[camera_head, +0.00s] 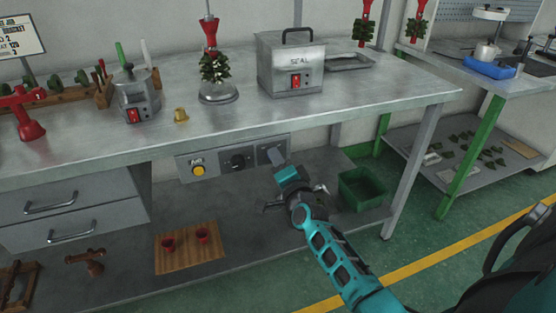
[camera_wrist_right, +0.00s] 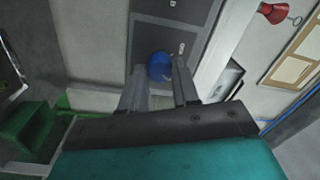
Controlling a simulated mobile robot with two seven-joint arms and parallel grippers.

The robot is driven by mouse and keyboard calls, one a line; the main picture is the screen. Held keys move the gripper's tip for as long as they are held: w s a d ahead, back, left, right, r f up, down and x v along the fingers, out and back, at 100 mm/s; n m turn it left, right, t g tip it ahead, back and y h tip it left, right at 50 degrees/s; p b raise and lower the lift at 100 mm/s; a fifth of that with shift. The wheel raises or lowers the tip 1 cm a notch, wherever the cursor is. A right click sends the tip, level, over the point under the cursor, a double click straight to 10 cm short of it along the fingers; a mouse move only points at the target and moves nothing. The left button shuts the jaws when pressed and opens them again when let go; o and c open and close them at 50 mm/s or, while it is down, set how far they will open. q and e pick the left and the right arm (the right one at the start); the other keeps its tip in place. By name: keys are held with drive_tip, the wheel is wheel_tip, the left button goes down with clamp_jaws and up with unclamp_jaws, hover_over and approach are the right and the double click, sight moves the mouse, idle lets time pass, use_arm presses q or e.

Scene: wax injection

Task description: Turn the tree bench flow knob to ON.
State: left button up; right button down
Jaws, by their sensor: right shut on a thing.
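A grey control panel (camera_head: 215,164) is mounted under the front edge of the workbench. The knob's ON mark cannot be read. My left gripper is not in view.
The bench top (camera_head: 330,105) above holds a metal box (camera_head: 291,67) with a red switch, a pot (camera_head: 137,98) and a wax tree (camera_head: 215,70) on a stand. A green bin (camera_head: 362,190) stands on the lower shelf, right of my right gripper. Drawers (camera_head: 70,210) are at the left.

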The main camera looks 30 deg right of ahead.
drive_tip(key=shift+m, duration=1.1)
drive_tip(key=c, duration=0.8)
unclamp_jaws()
drive_tip(key=p+v, duration=0.2)
drive_tip(key=v, duration=1.1)
drive_tip(key=shift+r, duration=0.1)
